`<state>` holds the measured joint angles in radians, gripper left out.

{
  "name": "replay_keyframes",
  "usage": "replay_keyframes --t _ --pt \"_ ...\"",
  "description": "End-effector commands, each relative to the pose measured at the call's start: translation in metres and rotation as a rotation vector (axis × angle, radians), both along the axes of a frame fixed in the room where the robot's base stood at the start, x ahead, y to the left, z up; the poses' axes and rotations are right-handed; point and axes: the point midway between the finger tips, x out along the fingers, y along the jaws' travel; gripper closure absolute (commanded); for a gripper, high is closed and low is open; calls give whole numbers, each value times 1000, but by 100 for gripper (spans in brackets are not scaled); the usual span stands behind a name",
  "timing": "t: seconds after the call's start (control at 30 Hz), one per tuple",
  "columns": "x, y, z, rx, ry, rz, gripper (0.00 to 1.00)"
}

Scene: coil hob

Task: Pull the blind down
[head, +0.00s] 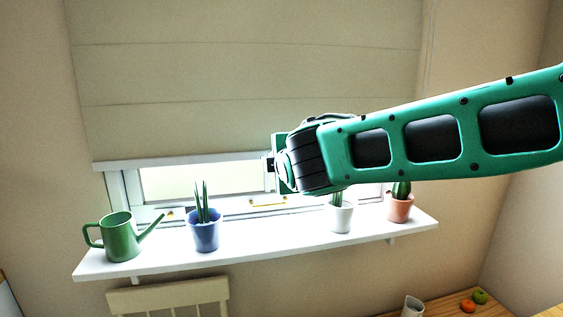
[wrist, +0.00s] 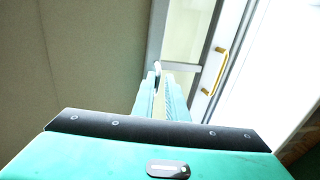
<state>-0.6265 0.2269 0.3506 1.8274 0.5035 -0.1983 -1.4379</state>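The blind (head: 250,75) is a beige fabric panel over the upper part of the window. Its pale bottom bar (head: 180,163) hangs above the sill, with a strip of glass showing below it. My gripper (head: 268,162) is at the height of this bar, near its middle, and my arm hides the bar to the right. In the wrist view the two fingers (wrist: 165,95) lie close together at the blind's lower edge, with fabric on the left and window on the right. A small pale piece shows by the fingertips. I cannot tell whether the fingers grip the bar.
The white sill (head: 270,245) holds a green watering can (head: 121,237), a blue plant pot (head: 205,232), a white pot (head: 341,217) and a terracotta pot (head: 400,208). A yellow window handle (head: 268,202) is below my gripper. A chair (head: 170,296) stands under the sill.

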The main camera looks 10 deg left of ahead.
Motion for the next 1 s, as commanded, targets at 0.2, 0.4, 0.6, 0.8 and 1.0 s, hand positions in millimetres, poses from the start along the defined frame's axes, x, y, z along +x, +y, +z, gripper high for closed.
replay_keyframes --t 0.2,0.4,0.6,0.8,1.0 --pt "1 -1 -1 -2 0 -2 76" --pt "-3 -2 1 0 -1 0 76" --pt "-25 -14 9 -1 -3 1 76" --pt "-56 -30 18 -1 -1 1 76" --pt "-79 -44 24 -2 1 -1 76"
